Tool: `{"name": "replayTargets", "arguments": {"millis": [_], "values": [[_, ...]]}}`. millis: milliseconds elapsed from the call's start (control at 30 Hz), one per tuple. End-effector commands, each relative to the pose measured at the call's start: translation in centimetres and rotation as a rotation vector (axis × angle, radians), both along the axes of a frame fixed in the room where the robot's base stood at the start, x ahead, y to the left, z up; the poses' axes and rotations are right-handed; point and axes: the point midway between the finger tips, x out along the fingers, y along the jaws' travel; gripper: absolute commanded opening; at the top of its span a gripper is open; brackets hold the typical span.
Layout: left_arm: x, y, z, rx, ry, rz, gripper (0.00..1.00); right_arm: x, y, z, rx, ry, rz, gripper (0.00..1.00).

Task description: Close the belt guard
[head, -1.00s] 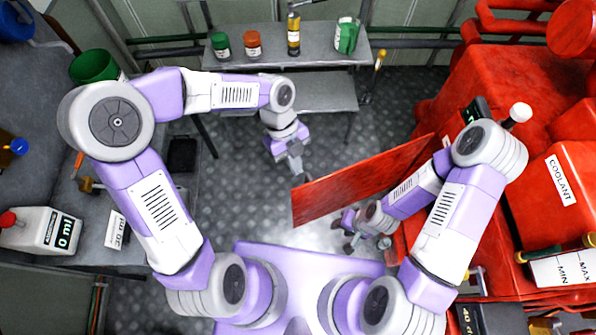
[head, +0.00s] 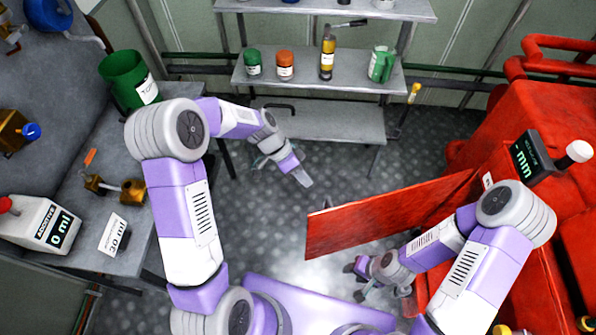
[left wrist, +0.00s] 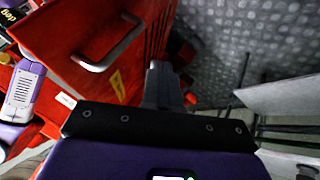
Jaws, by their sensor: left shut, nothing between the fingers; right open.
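The belt guard (head: 385,218) is a red panel standing out from the red machine at an angle, swung open, in the head view. Its free edge points left. In the left wrist view the red panel (left wrist: 60,40) shows a grey bar handle (left wrist: 110,45). My left gripper (head: 306,182) is shut and empty, just beyond the guard's free left end, with a small apparent gap. Its fingers also show in the left wrist view (left wrist: 160,85). My right gripper (head: 357,280) is open on the near side of the guard, below it in the picture.
The red machine (head: 495,130) fills the right side. A shelf (head: 300,82) with jars and bottles stands at the back. A grey workbench (head: 85,200) with containers is on the left. The floor (head: 270,205) between bench and guard is clear.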

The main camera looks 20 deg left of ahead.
Motion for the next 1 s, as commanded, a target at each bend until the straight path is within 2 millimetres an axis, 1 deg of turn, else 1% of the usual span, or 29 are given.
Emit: {"name": "replayTargets", "arguments": {"millis": [33,167,300,433,600,1000], "values": [[-0.2,-0.8,-1.2,-0.001,0.005,-0.004,0.0,0.0,0.0,-0.3,0.0,0.0,0.0,0.43],[-0.4,-2.4,-3.3,0.0,0.003,-0.004,0.0,0.0,0.0,-0.7,0.0,0.0,0.0,0.43],[-1.9,-3.8,-3.1,0.001,0.0,-0.003,0.0,0.0,0.0,-0.7,0.0,0.0,0.0,0.43],[-2.9,-4.7,-3.1,0.001,0.0,-0.004,0.0,0.0,0.0,-0.7,0.0,0.0,0.0,0.43],[-3.3,-5.1,-3.1,0.001,-0.002,-0.002,0.0,0.0,0.0,-0.7,0.0,0.0,0.0,0.43],[-3.3,-5.4,-3.1,0.001,-0.001,0.002,0.0,0.0,0.0,-0.9,0.0,0.0,0.0,0.43]]}}
